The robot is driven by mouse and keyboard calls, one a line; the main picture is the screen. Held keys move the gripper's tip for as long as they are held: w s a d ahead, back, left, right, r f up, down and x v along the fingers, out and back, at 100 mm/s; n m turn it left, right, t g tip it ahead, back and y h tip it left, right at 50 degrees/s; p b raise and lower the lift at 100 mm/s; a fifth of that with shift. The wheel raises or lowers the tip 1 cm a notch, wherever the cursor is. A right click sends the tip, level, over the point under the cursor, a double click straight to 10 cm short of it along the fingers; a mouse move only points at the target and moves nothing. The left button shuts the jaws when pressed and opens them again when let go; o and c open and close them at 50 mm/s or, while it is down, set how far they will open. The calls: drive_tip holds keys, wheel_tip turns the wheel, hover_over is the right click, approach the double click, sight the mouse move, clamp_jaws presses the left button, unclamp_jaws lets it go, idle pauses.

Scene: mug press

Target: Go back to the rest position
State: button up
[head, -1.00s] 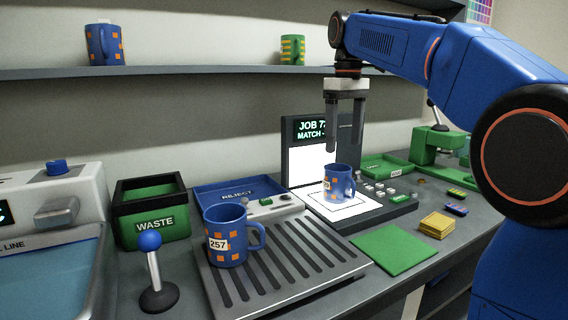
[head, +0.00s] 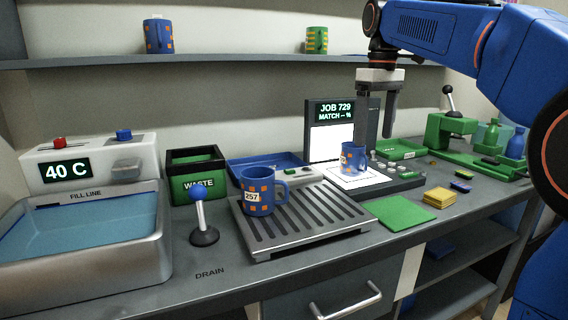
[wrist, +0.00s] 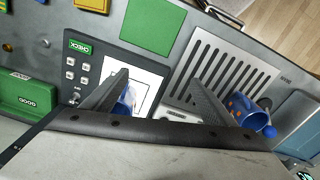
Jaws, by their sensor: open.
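My gripper (head: 377,116) hangs fingers-down in the head view, above and a little right of a blue mug with orange squares (head: 353,158). That mug stands on the white pad of the JOB 729 station (head: 324,181). The gripper is clear of the mug and holds nothing. In the wrist view the two fingers (wrist: 158,98) are spread, with part of a blue mug (wrist: 124,104) beside the left finger. A second blue mug with orange squares, labelled 257 (head: 257,196), stands on the slatted drain rack (head: 300,233).
A water basin (head: 80,240) reading 40 C, a blue-knobbed lever (head: 204,236) and a green WASTE bin (head: 197,188) stand left. A green press (head: 447,135) and bottles stand right. A shelf (head: 230,62) with two mugs runs behind. A green mat (head: 398,213) lies bare in front.

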drive_tip(key=s+d+f+m+t, duration=0.2)
drive_tip(key=s+d+f+m, duration=0.1)
drive_tip(key=s+f, duration=1.2)
drive_tip(key=s+d+f+m+t, duration=0.2)
drive_tip(key=s+d+f+m, duration=0.1)
drive_tip(key=s+f, duration=1.2)
drive_tip(key=shift+s+d+f+m+t, duration=0.2)
drive_tip(key=shift+s+f+m+t, duration=0.15)
drive_tip(key=shift+f+m, duration=0.35)
